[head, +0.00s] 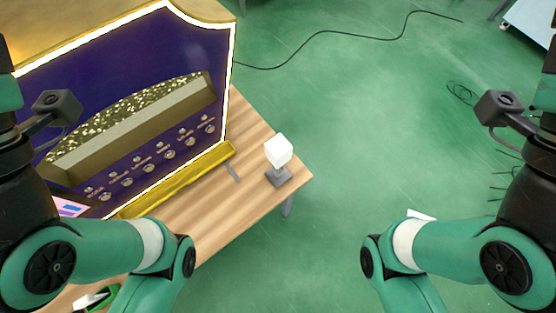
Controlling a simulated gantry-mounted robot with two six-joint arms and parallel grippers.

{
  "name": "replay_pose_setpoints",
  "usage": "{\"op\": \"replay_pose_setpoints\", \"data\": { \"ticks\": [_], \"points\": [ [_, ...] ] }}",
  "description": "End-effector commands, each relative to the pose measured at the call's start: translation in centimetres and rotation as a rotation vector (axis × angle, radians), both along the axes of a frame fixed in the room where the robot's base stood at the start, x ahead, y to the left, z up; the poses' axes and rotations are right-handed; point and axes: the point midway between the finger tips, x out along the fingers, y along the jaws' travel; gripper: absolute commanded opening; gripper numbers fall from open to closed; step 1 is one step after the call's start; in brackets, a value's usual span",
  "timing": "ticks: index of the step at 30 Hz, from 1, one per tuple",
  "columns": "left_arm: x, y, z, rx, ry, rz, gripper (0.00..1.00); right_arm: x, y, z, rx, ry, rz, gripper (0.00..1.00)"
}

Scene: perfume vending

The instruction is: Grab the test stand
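A small dark grey stand (279,177) with a white block (278,151) on top is near the right corner of the wooden table. It looks like the test stand. It stands upright, with nothing touching it from my arms. My left and right arms show at the two sides of the head view, well apart from the stand. Neither gripper's fingers can be seen in this view.
A purple display machine (120,60) with a glowing edge and gold base (180,180) takes up the table's left side. A small grey bar (233,172) lies between it and the stand. Green floor with dark cables lies beyond.

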Motion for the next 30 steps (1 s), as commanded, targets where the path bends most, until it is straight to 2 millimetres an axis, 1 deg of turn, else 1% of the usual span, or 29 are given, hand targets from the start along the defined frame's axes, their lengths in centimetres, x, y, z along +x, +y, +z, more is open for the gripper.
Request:
{"op": "replay_pose_setpoints", "data": {
  "ticks": [8,9,11,12,20,21,23,24,30],
  "points": [
    [0.02,0.00,-0.05,0.000,0.001,0.000,0.00,0.02,0.00,-0.04,0.000,0.001,0.000,0.99],
    [0.02,0.00,-0.05,0.000,0.001,0.000,0.07,0.02,0.00,-0.05,0.000,0.001,0.000,0.99],
    [0.02,0.00,-0.06,0.000,0.001,0.000,0.18,0.02,0.00,-0.06,0.000,0.001,0.000,0.99],
    [0.02,0.00,-0.06,0.000,0.001,0.000,0.25,0.02,0.00,-0.06,0.000,0.001,0.000,0.99],
    [0.02,0.00,-0.06,0.000,0.001,0.000,0.72,0.02,0.00,-0.06,0.000,0.001,0.000,0.99],
    [0.02,0.00,-0.06,0.000,0.001,0.000,0.79,0.02,0.00,-0.06,0.000,0.001,0.000,0.99],
    [0.02,0.00,-0.06,0.000,0.001,0.000,0.90,0.02,0.00,-0.06,0.000,0.001,0.000,0.99],
    [0.02,0.00,-0.06,0.000,0.001,0.000,0.97,0.02,0.00,-0.06,0.000,0.001,0.000,0.99],
    [0.02,0.00,-0.06,0.000,0.001,0.000,0.97,0.02,0.00,-0.06,0.000,0.001,0.000,0.99]
  ]
}}
